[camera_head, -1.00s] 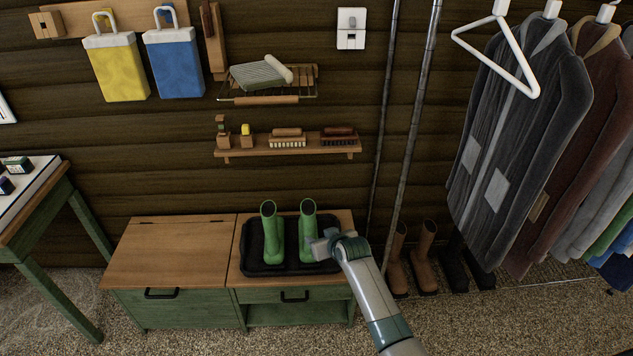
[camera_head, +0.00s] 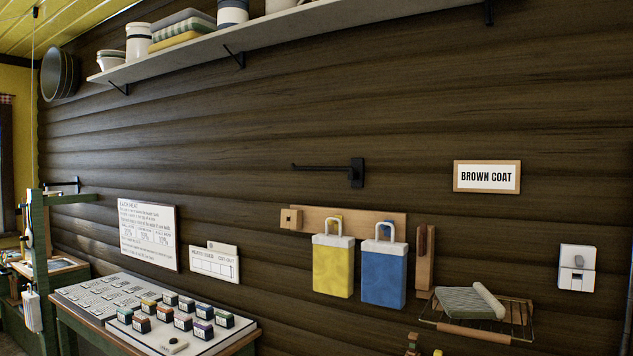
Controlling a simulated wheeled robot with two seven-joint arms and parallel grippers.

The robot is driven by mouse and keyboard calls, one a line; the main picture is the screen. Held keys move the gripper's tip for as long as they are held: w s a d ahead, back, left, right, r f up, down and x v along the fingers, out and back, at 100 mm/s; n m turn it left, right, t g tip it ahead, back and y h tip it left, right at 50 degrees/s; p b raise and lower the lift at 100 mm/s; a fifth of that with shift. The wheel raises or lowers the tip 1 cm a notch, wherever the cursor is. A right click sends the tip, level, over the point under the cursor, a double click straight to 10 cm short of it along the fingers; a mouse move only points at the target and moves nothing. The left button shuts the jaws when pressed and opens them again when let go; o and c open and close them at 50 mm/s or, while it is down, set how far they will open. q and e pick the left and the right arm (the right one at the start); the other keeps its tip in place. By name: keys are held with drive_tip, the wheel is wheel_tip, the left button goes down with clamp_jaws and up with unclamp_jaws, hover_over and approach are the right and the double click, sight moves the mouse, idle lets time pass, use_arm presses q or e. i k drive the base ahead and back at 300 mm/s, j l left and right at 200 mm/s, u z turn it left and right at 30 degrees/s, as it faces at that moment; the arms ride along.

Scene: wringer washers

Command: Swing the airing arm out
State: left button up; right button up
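A black airing arm (camera_head: 325,168) is fixed to the dark plank wall by a black mounting plate (camera_head: 357,173), in the middle of the head view. The thin bar runs left from the plate and appears to lie close along the wall. Nothing hangs on it. It is above the wooden peg rail with the yellow and blue bags. Neither of my grippers is in view.
The yellow bag (camera_head: 333,268) and blue bag (camera_head: 384,275) hang below the bar. A wire rack (camera_head: 478,325) with a folded cloth is lower right. A long shelf (camera_head: 250,48) runs above. A table with small blocks (camera_head: 170,320) stands lower left.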

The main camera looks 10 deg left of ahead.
sight(351, 169)
drive_tip(key=i+j, duration=0.3)
drive_tip(key=i, duration=0.15)
drive_tip(key=i+j, duration=0.25)
drive_tip(key=i, duration=0.2)
drive_tip(key=i+j+u, duration=0.1)
drive_tip(key=i+j, duration=0.45)
drive_tip(key=i, duration=0.3)
